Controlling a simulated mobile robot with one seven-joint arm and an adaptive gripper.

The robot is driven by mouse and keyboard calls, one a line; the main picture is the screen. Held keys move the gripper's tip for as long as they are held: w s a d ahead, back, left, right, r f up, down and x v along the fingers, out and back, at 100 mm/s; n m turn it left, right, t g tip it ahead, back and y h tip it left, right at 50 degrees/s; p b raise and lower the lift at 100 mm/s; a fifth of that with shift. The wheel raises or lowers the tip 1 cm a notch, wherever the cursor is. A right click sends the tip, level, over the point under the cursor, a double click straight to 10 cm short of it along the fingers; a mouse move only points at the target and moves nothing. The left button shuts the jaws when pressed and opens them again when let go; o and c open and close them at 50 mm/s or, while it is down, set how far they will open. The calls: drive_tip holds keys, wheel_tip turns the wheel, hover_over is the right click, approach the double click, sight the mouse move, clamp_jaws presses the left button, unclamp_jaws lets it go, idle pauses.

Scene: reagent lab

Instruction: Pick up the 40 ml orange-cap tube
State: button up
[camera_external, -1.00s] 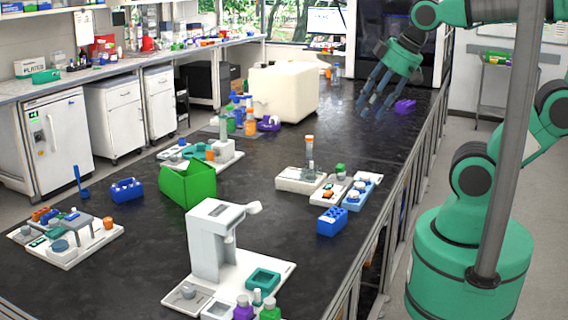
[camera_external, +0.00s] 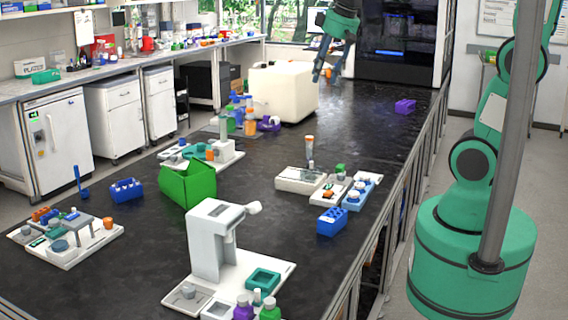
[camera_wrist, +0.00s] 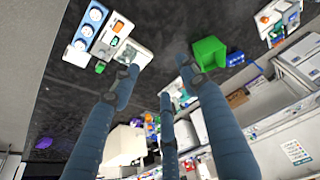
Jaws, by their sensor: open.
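A clear tube with an orange cap (camera_external: 309,148) stands upright at the white bench device (camera_external: 300,182) on the black bench, in the external view. I cannot read its volume mark. In the wrist view the white device (camera_wrist: 134,54) shows near the top left, partly behind a finger, and the tube is hard to make out. My gripper (camera_external: 327,70) is open and empty, high above the far part of the bench, well behind and above the tube. Its spread fingers (camera_wrist: 160,76) also show in the wrist view.
A blue-and-white tray (camera_external: 358,194) and a blue rack (camera_external: 332,221) stand right of the device. A green bin (camera_external: 187,186) stands to the left, a large cream box (camera_external: 284,92) behind. A purple rack (camera_external: 404,106) lies far right. The bench between cream box and device is mostly clear.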

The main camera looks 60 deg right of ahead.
drive_tip(key=w+d+f+g+p, duration=0.1)
drive_tip(key=w+d+f+p, duration=0.15)
drive_tip(key=w+d, duration=0.9)
drive_tip(key=m+g+p, duration=0.3)
drive_tip(key=p, duration=0.5)
hover_over(310, 137)
drive_tip(key=shift+y, duration=0.4)
wheel_tip(310, 137, down, 29)
drive_tip(key=shift+w+d+r, duration=0.1)
drive_tip(key=shift+w, duration=0.05)
drive_tip(key=shift+d+f, duration=0.15)
drive_tip(key=shift+f, duration=0.15)
drive_tip(key=shift+f, duration=0.1)
drive_tip(key=shift+f, duration=4.2)
drive_tip(key=shift+f, duration=0.15)
